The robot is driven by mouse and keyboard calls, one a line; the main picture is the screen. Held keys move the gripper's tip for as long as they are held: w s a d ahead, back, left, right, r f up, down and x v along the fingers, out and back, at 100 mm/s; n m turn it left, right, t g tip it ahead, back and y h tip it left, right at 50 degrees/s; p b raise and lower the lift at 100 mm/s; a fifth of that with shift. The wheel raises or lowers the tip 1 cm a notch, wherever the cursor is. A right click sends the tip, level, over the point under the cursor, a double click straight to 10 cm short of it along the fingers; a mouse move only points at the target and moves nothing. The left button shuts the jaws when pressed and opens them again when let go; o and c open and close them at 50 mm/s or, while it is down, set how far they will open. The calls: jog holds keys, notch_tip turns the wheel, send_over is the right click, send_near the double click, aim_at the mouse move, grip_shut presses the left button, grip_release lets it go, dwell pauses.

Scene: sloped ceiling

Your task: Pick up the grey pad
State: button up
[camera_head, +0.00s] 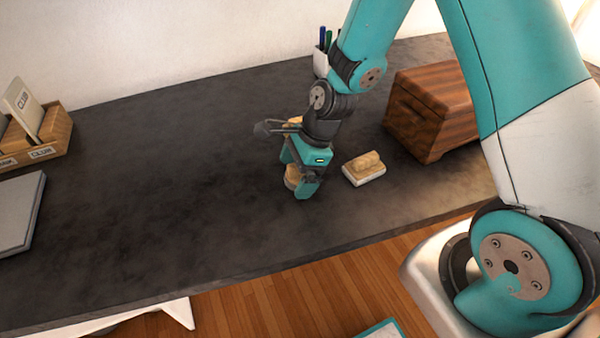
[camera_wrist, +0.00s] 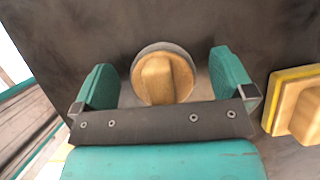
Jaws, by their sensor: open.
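The grey pad (camera_wrist: 139,62) is a round piece with a grey rim and a wooden knob handle on top, in the wrist view. It lies on the dark table between the two teal fingers of my gripper (camera_wrist: 161,64), with a gap on each side. In the head view, my gripper (camera_head: 296,179) points down over the round wooden-topped pad (camera_head: 291,178), and its fingers partly hide it. My gripper is open and holds nothing.
A wooden box (camera_head: 428,113) and pen cup (camera_head: 320,62) stand beyond. A card holder (camera_head: 42,137) and grey laptop-like slab (camera_head: 18,213) are left. The table's middle is clear.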

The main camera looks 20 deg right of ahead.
jog(key=c, duration=1)
jog(key=shift+r, duration=0.15)
notch_tip(320, 180, up, 20)
jog(key=shift+f+p, duration=0.1)
jog(key=shift+p, duration=1)
